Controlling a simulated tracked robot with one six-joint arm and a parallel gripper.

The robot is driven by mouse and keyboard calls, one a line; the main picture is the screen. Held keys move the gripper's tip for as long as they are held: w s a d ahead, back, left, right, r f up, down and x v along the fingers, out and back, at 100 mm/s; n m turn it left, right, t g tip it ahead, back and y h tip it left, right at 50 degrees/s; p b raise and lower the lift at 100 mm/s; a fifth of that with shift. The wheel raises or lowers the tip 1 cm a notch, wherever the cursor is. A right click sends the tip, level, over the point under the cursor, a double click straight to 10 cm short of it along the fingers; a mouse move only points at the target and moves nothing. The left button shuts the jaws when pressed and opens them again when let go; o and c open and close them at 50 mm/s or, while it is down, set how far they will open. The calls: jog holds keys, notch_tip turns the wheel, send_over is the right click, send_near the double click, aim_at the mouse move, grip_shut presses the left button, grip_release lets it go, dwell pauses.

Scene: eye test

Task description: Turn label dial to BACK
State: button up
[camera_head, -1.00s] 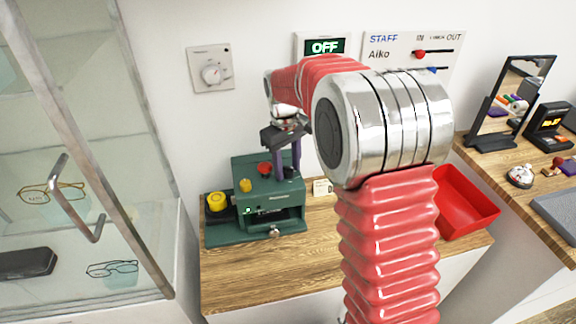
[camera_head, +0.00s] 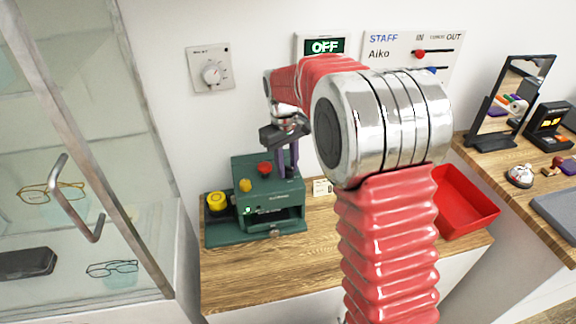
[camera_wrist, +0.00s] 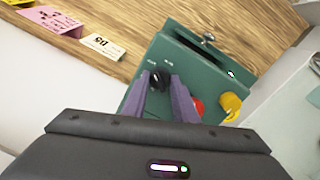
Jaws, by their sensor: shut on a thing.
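The green label machine (camera_head: 268,205) stands on the wooden counter, and its top fills the middle of the wrist view (camera_wrist: 196,65). A small black dial (camera_wrist: 160,79) sits on its top between my purple fingers. My gripper (camera_wrist: 161,84) is shut on this dial. In the head view my gripper (camera_head: 288,170) reaches down to the right end of the machine, and its fingers hide the dial there. Small white markings (camera_wrist: 160,63) lie beside the dial, too small to read. I cannot tell which marking the dial points at.
A red button (camera_head: 265,168) and a yellow knob (camera_head: 245,185) are close by on the machine. A red tray (camera_head: 466,203) is on the counter (camera_head: 300,276) to the right. A glass cabinet (camera_head: 110,150) stands at the left. A small card (camera_head: 322,187) is behind my arm.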

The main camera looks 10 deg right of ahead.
jog(key=m, duration=0.5)
jog(key=shift+w+m, duration=0.1)
jog(key=shift+m, duration=0.2)
jog(key=m, duration=0.4)
jog(key=shift+m, duration=0.3)
jog(key=o, duration=1)
jog(key=shift+o, duration=0.2)
notch_tip(320, 180, up, 14)
jog(key=shift+w+a, duration=0.2)
jog(key=shift+a, duration=0.1)
